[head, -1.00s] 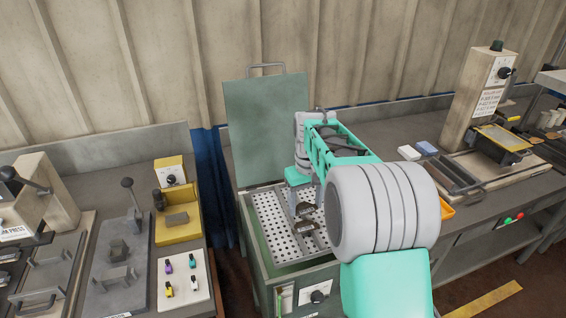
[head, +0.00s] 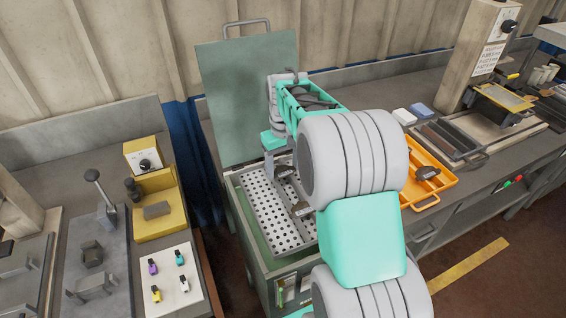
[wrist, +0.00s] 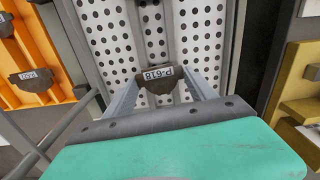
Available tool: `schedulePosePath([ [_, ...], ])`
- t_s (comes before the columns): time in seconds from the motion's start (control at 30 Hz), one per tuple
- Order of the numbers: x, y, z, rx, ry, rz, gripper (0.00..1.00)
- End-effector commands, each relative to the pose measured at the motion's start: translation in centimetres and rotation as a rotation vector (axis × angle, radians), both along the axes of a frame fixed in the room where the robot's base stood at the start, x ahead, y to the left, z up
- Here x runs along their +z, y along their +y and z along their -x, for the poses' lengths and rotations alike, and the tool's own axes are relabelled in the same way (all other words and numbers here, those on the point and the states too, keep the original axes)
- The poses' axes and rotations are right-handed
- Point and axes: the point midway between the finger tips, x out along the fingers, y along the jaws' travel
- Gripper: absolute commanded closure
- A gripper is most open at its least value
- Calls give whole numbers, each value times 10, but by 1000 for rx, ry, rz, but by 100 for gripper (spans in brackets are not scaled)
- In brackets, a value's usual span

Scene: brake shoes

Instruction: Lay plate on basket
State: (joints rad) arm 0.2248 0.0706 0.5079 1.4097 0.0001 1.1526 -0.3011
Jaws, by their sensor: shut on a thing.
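The dark plate (wrist: 158,88), with a white label that seems to read P-618, is between my gripper's two fingers (wrist: 163,95) in the wrist view. My gripper is shut on it. The perforated metal basket (head: 262,205) sits in the green cabinet, with the plate and gripper over it. The basket also fills the top of the wrist view (wrist: 203,40), with a grey strip along its middle. In the head view, dark pieces show near the fingers and over the basket. I cannot tell whether the held plate touches the basket.
The cabinet's green lid (head: 245,95) stands open behind. An orange tray (head: 447,184) with another dark plate (head: 427,173) is on the right. A yellow fixture (head: 157,205) and a white board (head: 169,278) with small coloured pieces are on the left bench.

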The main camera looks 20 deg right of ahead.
Motion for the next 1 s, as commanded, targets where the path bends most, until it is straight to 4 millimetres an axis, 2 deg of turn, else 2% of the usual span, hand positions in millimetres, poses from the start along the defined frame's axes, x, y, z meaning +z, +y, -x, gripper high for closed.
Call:
schedulePosePath([
  [0.03, -8, 0, 0, 0, 0, 0, 78],
  [0.13, -13, 0, 0, 0, 0, 0, 78],
  [0.97, -21, 0, 0, 0, 0, 0, 78],
  [1.0, -21, 0, 0, 0, 0, 0, 34],
])
